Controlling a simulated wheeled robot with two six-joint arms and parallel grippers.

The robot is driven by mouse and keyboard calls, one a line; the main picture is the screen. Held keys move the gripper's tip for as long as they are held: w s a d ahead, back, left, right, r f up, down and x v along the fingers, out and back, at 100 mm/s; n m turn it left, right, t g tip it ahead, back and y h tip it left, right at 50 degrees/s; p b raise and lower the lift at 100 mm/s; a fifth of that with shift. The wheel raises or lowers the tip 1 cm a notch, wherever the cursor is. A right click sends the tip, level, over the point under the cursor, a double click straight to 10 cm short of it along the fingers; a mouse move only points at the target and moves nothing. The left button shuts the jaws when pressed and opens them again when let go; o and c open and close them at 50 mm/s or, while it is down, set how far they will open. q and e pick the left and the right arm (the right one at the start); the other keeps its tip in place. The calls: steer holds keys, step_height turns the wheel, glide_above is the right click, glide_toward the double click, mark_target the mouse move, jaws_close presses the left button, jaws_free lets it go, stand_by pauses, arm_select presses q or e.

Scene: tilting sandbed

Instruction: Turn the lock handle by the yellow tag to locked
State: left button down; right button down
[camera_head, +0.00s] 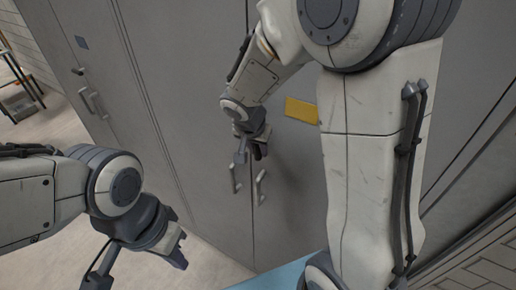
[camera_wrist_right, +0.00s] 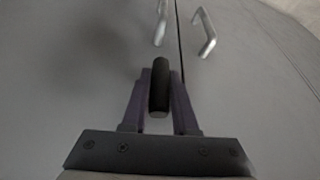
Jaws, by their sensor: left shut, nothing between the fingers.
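The yellow tag (camera_head: 301,110) is on the grey cabinet front, just right of my right gripper in the head view. My right gripper (camera_head: 250,152) is at the cabinet below and left of the tag. In the right wrist view its two fingers stand close on both sides of a dark, rounded lock handle (camera_wrist_right: 159,88), and appear shut on it. The handle points along the fingers in that view; its base is hidden. In the head view the gripper mostly covers it. My left gripper (camera_head: 176,257) is shut and empty at the lower left, away from the cabinet doors.
Two silver pull handles (camera_wrist_right: 206,33) flank the door seam beyond my right gripper; they also show below it in the head view (camera_head: 260,187). Another cabinet with pull handles (camera_head: 87,100) stands left. A blue surface (camera_head: 285,274) lies at the bottom. Open floor is at left.

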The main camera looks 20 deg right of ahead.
steer(key=shift+g+h, duration=0.3)
steer(key=shift+w+a+n+g+h, duration=0.1)
steer(key=shift+n+g+h, duration=0.3)
steer(key=shift+g+h, duration=0.5)
steer(key=n+g+h+p, duration=0.1)
steer(key=g+h, duration=0.2)
steer(key=g, duration=0.1)
steer(key=shift+p, duration=0.35)
steer(key=shift+f+g+h, duration=0.1)
steer(key=shift+g+h, duration=0.6)
steer(key=n+g+h, duration=0.1)
steer(key=g+h, duration=0.1)
steer(key=shift+h, duration=0.3)
steer(key=shift+n+g+h+p, duration=0.35)
steer(key=shift+n+g+h, duration=0.05)
steer(key=shift+g+h, duration=0.1)
steer(key=shift+n+g+h+p, duration=0.4)
steer(key=shift+g+h+p, duration=0.3)
steer(key=shift+p, duration=0.4)
